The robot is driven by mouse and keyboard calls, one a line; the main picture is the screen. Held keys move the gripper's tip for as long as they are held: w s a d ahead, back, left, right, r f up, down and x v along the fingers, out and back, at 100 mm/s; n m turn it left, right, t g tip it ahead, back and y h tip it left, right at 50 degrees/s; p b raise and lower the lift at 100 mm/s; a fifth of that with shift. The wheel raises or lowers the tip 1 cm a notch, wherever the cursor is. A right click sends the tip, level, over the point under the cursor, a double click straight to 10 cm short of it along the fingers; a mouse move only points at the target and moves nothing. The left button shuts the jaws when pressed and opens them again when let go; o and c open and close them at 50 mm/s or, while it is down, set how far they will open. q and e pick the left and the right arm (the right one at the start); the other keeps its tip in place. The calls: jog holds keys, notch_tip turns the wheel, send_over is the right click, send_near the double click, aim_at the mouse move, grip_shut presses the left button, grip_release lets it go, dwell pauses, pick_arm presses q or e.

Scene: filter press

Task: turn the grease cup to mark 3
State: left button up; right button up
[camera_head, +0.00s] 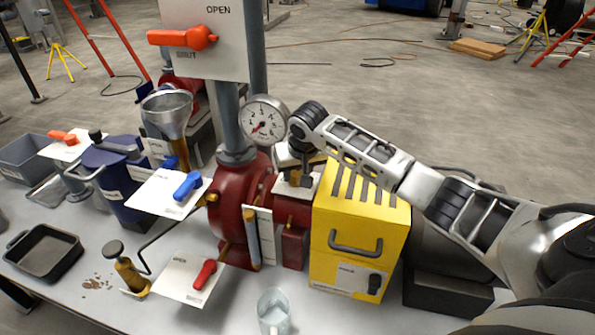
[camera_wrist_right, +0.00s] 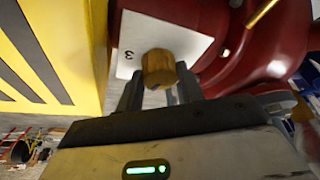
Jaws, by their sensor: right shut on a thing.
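The grease cup (camera_wrist_right: 158,68) is a small brass knob in the right wrist view, in front of a white card. In the head view my right gripper (camera_head: 299,160) is above the card (camera_head: 296,187) on the red pump; the cup is mostly hidden there. My left gripper is not in view.
A yellow box (camera_head: 355,240) with a grey handle stands close to the right of the red pump (camera_head: 232,205). A pressure gauge (camera_head: 264,120) and a grey pipe rise behind. A glass (camera_head: 273,310) stands at the front edge. Lever plates and a black tray (camera_head: 44,252) are left.

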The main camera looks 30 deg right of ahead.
jog(key=o, duration=1)
jog(key=v, duration=1.6)
jog(key=shift+b, duration=0.35)
